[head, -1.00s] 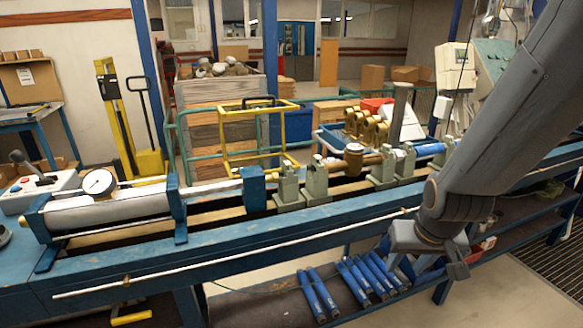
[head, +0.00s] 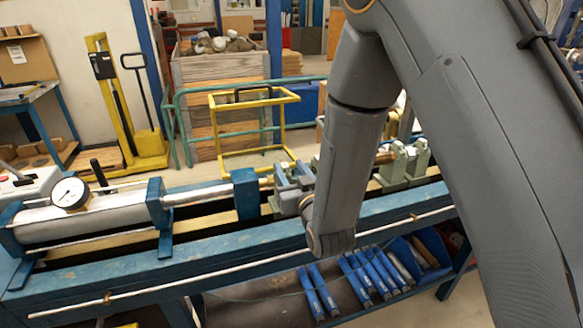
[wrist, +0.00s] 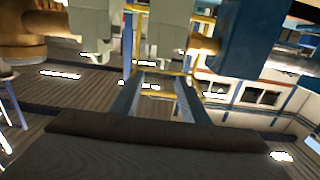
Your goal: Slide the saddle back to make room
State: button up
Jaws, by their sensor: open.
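Two grey-green saddles stand side by side on the bench rail beside a blue block (head: 246,193). In the wrist view one saddle (wrist: 170,25) is nearer the blue block, and the other saddle (wrist: 92,22) is nearer a brass meter (wrist: 32,25). My gripper (head: 291,174) is at these saddles in the head view, where it and my arm hide much of them. In the wrist view my gripper (wrist: 158,82) has its two fingers apart, with the saddle nearer the blue block just beyond the tips. I cannot tell whether they touch it.
A cylinder (head: 110,218) with a dial gauge (head: 70,193) lies at the bench's left. More grey-green supports (head: 402,165) stand to the right of my arm. Several blue bars (head: 370,275) lie on the lower shelf. A yellow frame (head: 252,125) stands behind the bench.

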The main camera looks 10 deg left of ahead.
jog(key=shift+w+a+f+b, duration=0.15)
jog(key=shift+w+f+b, duration=0.1)
jog(key=shift+f+b, duration=0.35)
jog(key=shift+w+a+f+b, duration=0.15)
jog(key=shift+w+f+b, duration=0.1)
jog(key=shift+f+b, duration=0.45)
jog(key=shift+r, duration=0.1)
jog(key=p+x, duration=0.2)
jog(key=x, duration=0.5)
jog(key=shift+w+a+r+p, duration=0.15)
jog(key=shift+w+a+p, duration=0.1)
jog(key=shift+w+p, duration=0.1)
grip_shut()
